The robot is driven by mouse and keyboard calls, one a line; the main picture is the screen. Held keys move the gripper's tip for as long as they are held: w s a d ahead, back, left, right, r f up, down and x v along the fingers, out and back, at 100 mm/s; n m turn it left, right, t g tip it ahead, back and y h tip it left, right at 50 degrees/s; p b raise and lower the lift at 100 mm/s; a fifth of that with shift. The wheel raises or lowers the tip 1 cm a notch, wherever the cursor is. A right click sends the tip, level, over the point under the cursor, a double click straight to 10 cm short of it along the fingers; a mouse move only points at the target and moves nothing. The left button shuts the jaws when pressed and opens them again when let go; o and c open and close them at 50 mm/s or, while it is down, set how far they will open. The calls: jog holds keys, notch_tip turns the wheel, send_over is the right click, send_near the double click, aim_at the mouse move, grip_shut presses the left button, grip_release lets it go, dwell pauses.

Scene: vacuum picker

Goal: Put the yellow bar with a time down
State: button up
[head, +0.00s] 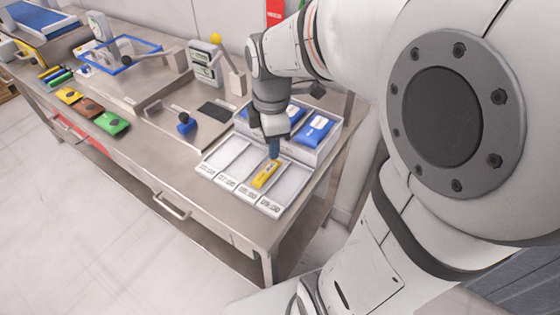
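The yellow bar (265,175) lies lengthwise in the second lane from the right of a white tray (232,187). My gripper (274,136) points down over the back end of the bar. The other lanes look empty.
A white bin with blue packets (315,130) stands behind the tray. Left are a blue-knobbed item (185,123), a dark pad (215,111), a display device (204,62), a blue-rimmed tray (121,65), and yellow, brown and green packets (112,123). The bench's front edge is near the tray.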

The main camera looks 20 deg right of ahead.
jog(key=s+r+m+t, duration=0.1)
jog(key=s+m, duration=0.8)
jog(key=m, duration=0.7)
jog(key=shift+s+a+m+t, duration=0.15)
jog(key=shift+a+m+t, duration=0.2)
jog(key=shift+m+t, duration=0.05)
